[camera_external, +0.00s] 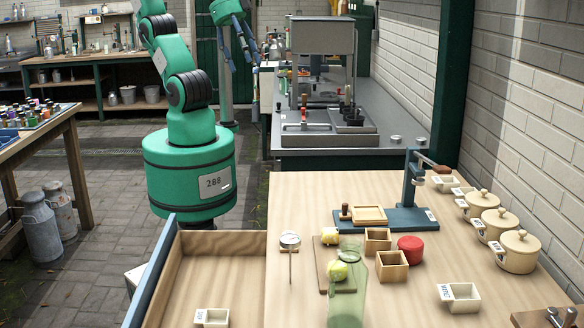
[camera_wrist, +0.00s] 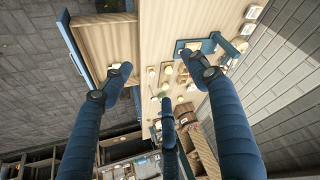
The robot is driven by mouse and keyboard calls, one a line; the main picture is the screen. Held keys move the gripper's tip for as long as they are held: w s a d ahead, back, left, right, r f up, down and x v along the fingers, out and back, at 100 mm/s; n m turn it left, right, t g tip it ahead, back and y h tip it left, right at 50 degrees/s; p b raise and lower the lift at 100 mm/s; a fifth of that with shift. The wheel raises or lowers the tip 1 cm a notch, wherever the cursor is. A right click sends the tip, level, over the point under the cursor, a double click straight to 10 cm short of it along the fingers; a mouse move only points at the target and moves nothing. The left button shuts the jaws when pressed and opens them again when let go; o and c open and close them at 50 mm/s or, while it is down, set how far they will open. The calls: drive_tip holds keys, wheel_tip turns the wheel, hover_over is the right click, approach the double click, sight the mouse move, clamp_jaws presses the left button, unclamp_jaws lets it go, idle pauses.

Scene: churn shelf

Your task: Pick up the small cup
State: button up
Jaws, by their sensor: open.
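Several small square off-white cups with labels show in the external view. One small cup (camera_external: 212,318) is inside the wooden tray at the front left. Another labelled cup (camera_external: 460,297) stands on the table at the front right, and more (camera_external: 444,183) stand at the back right near the wall. I cannot tell which one the task means. My gripper (camera_wrist: 158,82) shows in the wrist view with its blue fingers spread, above the table and tray; nothing shows between them.
The wooden table (camera_external: 310,195) holds a blue press (camera_external: 400,217), wooden boxes (camera_external: 391,266), a red round object (camera_external: 410,249), a green glass bottle (camera_external: 347,300) and lidded pots (camera_external: 519,252). The brick wall (camera_external: 527,85) bounds the right side. The tray (camera_external: 200,262) is mostly empty.

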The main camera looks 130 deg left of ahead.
drive_tip(key=w+a+r+n+g+p, duration=0.2)
drive_tip(key=w+a+r+g+p, duration=0.3)
drive_tip(key=w+a, duration=0.7)
drive_tip(key=w+a+f+n+p, duration=0.1)
drive_tip(key=w+a, duration=0.4)
drive_tip(key=a, duration=0.2)
drive_tip(key=w+a+p, duration=0.2)
drive_tip(key=w+a, duration=0.3)
drive_tip(key=a, duration=0.3)
drive_tip(key=a+f+p, duration=0.2)
drive_tip(key=a+f, duration=0.6)
drive_tip(key=a, duration=0.6)
drive_tip(key=a+f+p, duration=0.2)
drive_tip(key=a+f, duration=0.7)
drive_tip(key=a, duration=0.6)
drive_tip(key=w+a+f+p, duration=0.1)
drive_tip(key=a+f+p, duration=0.1)
drive_tip(key=a+f, duration=0.6)
drive_tip(key=a, duration=0.6)
drive_tip(key=shift+a+f+m+g, duration=0.3)
drive_tip(key=shift+a+f+m, duration=0.1)
drive_tip(key=shift+f, duration=0.15)
drive_tip(key=shift+f+p, duration=0.3)
drive_tip(key=shift+f, duration=3.85)
